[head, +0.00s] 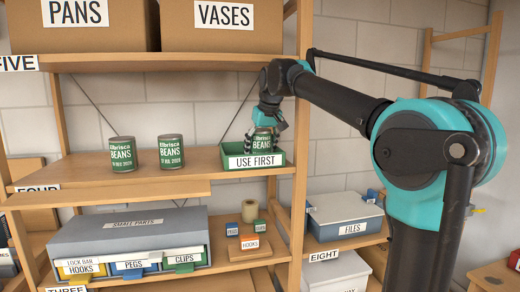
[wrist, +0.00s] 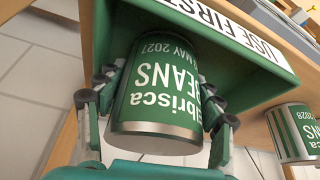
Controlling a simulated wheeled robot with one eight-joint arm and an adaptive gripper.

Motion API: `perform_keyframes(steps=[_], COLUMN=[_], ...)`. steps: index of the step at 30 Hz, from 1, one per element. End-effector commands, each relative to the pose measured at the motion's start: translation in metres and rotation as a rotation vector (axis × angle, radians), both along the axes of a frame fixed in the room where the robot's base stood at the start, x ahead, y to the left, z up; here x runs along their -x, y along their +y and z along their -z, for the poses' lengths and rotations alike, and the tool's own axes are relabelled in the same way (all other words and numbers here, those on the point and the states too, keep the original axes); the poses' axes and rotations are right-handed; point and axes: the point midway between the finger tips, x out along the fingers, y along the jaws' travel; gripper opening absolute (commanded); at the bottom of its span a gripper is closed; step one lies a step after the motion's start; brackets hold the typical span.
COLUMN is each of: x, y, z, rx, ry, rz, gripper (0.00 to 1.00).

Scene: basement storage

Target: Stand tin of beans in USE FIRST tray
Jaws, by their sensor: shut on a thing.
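A green tin of beans (head: 262,141) is in my gripper (head: 264,146), at the green USE FIRST tray (head: 228,161) on the right end of shelf FOUR. The tray's front wall hides the tin's lower part in the head view. In the wrist view the tin (wrist: 157,100) fills the middle, its label upside down and reading MAY 2027. My gripper's fingers (wrist: 160,105) are shut on it from both sides. The tray's green wall (wrist: 190,28) is close around the tin. I cannot tell whether the tin's base touches the tray floor.
Two more bean tins, one at left (head: 122,154) and one at middle (head: 171,151), stand on the same shelf. A wooden upright (head: 299,110) is just right of the tray. PANS (head: 80,25) and VASES (head: 222,27) boxes sit above; a SMALL PARTS unit (head: 130,235) sits below.

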Motion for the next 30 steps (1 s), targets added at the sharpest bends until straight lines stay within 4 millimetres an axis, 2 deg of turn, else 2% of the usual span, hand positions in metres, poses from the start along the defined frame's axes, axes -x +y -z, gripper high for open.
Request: perform_keyframes(steps=[6, 7, 9, 18, 23, 27, 30], x=[0.0, 0.0, 0.0, 0.0, 0.004, 0.013, 0.031], y=[0.0, 0.0, 0.0, 0.0, -0.002, -0.007, -0.016], z=[0.002, 0.003, 0.002, 0.002, -0.009, -0.031, -0.028], rx=[0.0, 0.0, 0.0, 0.0, 0.0, 0.0, -0.001], ry=[-0.001, -0.001, -0.001, -0.001, -0.001, -0.001, -0.001], rz=[0.0, 0.0, 0.0, 0.0, 0.0, 0.0, 0.001], gripper=[0.17, 0.68, 0.76, 0.76, 0.76, 0.76, 0.76])
